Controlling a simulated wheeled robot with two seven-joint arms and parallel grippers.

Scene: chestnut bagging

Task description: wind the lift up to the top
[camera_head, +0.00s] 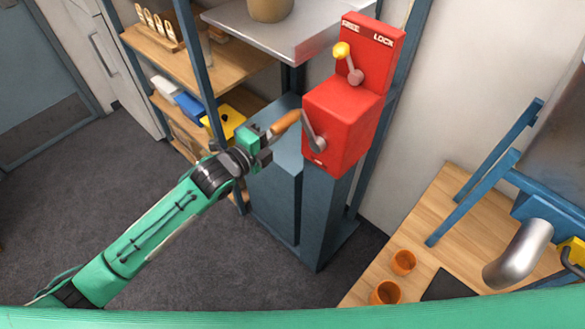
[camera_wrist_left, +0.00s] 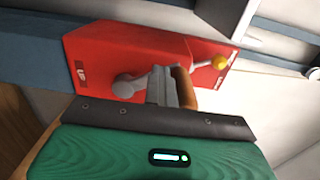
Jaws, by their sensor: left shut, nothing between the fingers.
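The red winch box (camera_head: 340,125) stands on a blue-grey post. Its grey crank arm (camera_head: 314,132) carries a brown wooden handle (camera_head: 285,123) that points left, toward my left gripper (camera_head: 264,144). That gripper is shut and empty, right at the handle; I cannot tell whether they touch. In the left wrist view the gripper's fingertips (camera_wrist_left: 166,86) are beside the handle (camera_wrist_left: 185,88), in front of the red box (camera_wrist_left: 130,60). A lever with a yellow knob (camera_head: 341,50) leans to the left, toward the FREE side of the plate. The grey lift platform (camera_head: 290,42) is behind. My right gripper is not in view.
A tan pot (camera_head: 270,8) stands on the platform. Wooden shelves (camera_head: 165,55) with bins are at left. A wooden table (camera_head: 440,215) with orange cups (camera_head: 403,262) and a metal spout (camera_head: 520,255) is at right. Dark floor (camera_head: 120,165) is open at left.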

